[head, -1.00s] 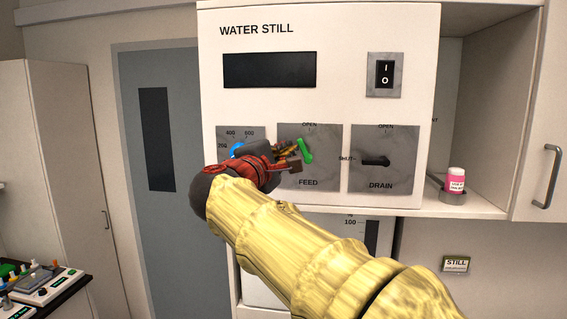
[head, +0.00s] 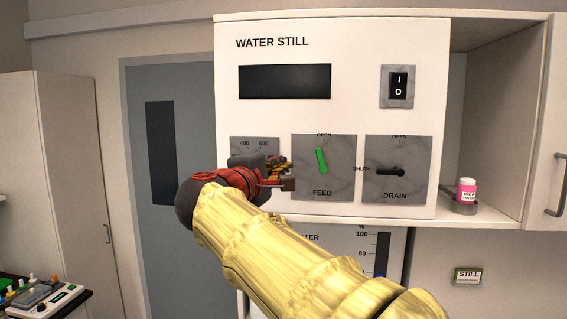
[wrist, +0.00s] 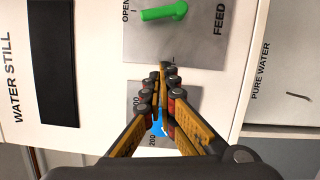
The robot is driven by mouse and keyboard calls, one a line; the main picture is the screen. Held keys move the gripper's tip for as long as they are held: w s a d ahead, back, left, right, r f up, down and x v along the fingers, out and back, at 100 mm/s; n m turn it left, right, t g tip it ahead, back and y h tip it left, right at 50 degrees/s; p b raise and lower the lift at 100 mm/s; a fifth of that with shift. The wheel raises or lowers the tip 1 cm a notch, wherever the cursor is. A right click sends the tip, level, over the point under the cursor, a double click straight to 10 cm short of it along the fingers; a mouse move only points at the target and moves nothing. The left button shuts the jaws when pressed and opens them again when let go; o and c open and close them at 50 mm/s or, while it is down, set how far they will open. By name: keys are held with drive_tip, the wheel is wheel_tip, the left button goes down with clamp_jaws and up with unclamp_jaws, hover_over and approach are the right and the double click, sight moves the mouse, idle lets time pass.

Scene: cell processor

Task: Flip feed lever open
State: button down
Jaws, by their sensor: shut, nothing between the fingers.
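The green feed lever (head: 321,160) sits on the grey FEED plate (head: 340,182) of the white water still. Its free end points up, close to the OPEN mark, and tilts slightly left. In the wrist view the lever (wrist: 165,12) lies near the top edge, its free end toward the OPEN mark. My gripper (head: 288,176) is at the left edge of the FEED plate, left of and below the lever and apart from it. In the wrist view my gripper's fingertips (wrist: 167,76) are together and empty, short of the lever.
A blue control (wrist: 157,128) on the temperature dial plate is partly hidden behind my fingers. The black drain lever (head: 391,172) points left to SHUT. A power switch (head: 398,86) is above it. A pink-labelled bottle (head: 466,190) stands on the shelf at right.

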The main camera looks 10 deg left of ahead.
drive_tip(key=v, duration=0.7)
drive_tip(key=shift+s+d, duration=0.3)
drive_tip(key=shift+s, duration=0.1)
drive_tip(key=shift+r, duration=0.1)
